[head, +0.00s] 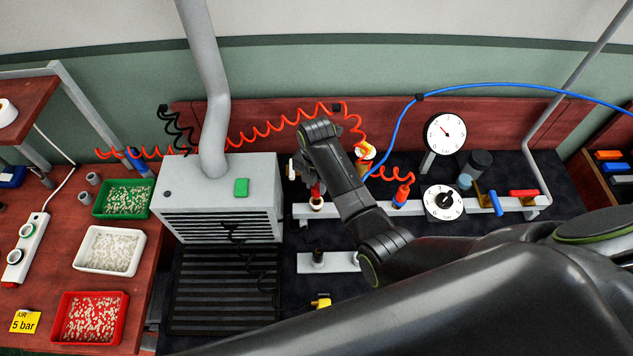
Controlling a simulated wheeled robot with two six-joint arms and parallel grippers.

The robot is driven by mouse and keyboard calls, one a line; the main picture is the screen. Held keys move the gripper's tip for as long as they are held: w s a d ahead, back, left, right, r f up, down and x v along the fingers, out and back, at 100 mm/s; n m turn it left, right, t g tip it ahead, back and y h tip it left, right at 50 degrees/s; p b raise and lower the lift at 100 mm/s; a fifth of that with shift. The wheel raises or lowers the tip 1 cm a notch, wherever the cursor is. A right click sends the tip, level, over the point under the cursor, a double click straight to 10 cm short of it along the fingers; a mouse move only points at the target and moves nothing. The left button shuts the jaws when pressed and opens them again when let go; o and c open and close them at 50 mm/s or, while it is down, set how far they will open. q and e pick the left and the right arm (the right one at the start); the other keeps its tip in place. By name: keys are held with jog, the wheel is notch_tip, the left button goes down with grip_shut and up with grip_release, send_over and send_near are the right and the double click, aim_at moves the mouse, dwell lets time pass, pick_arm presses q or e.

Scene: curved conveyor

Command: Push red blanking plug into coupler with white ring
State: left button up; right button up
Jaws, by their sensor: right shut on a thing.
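My right arm reaches in from the right, and its wrist is bent over the white rail (440,205). The plug is upright, directly above the coupler with the white ring (316,204) at the rail's left end. I cannot tell how deep the plug sits in the coupler. My left gripper is not in view.
A grey box unit (222,200) with a pipe stands left of the rail. Another hose coupler (402,195), a round dial (443,202) and a blue lever (496,203) are to the right.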

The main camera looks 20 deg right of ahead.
aim_at(317, 187)
pick_arm(q)
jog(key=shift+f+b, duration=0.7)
jog(key=shift+b, duration=0.1)
pick_arm(e)
jog(key=shift+f, duration=1.95)
jog(key=o, duration=1.1)
